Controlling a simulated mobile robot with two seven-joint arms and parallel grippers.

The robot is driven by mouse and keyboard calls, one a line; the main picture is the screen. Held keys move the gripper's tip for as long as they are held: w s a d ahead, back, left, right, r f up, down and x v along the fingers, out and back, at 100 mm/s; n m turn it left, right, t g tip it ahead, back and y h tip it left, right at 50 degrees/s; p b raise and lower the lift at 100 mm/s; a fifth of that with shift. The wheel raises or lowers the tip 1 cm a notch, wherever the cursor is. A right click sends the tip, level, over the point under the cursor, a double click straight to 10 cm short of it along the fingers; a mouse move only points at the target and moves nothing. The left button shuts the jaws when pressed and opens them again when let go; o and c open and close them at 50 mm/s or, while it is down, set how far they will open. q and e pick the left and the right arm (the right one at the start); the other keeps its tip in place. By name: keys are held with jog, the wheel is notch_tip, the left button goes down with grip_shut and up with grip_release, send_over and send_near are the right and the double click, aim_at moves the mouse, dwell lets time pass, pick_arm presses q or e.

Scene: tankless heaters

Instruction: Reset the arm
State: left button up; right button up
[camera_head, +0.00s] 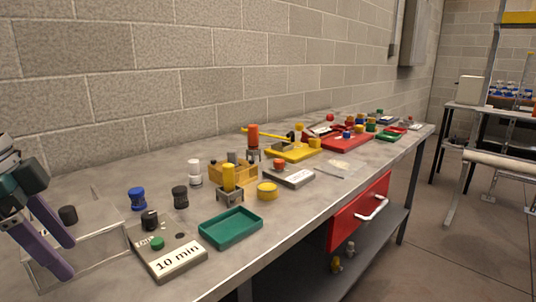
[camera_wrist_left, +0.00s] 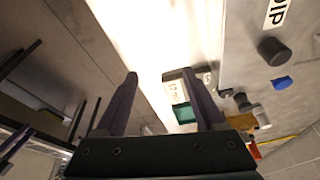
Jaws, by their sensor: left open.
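My left gripper (camera_head: 66,258) is at the left edge of the head view, by the near left end of the grey workbench (camera_head: 120,180). Its two purple fingers point downward and are apart, with nothing seen between them. In the left wrist view the same open gripper (camera_wrist_left: 160,75) has empty space between its fingers, with a bright, washed-out strip beyond.
By the gripper are a black knob (camera_head: 68,214), a box marked "10 min" (camera_head: 175,262), a blue cap (camera_head: 137,197) and a green tray (camera_head: 231,228). Coloured parts and trays crowd the bench further back. A block wall (camera_head: 200,70) runs behind. A red drawer (camera_head: 358,212) hangs below.

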pick_arm(q)
jog(key=shift+n+y, duration=0.7)
jog(key=s+d+f+p, duration=0.1)
jog(key=s, duration=0.1)
jog(key=s+d+f, duration=0.1)
jog(key=s+d, duration=0.1)
jog(key=s+d+f+p, duration=0.1)
jog(key=s, duration=0.1)
jog(key=shift+s+d+f+p, duration=0.25)
jog(key=shift+d+f+p, duration=0.05)
jog(key=s+d+r+n+t+y+p, duration=0.1)
jog(key=s+d+r+n+p, duration=0.25)
jog(key=s, duration=0.45)
jog(key=s+d+r+n+p, duration=0.2)
jog(key=s+d+r+n, duration=0.15)
jog(key=s, duration=0.45)
notch_tip(320, 180, up, 38)
jog(key=p, duration=3.7)
jog(key=shift+f+p, duration=0.2)
jog(key=shift+p, duration=0.15)
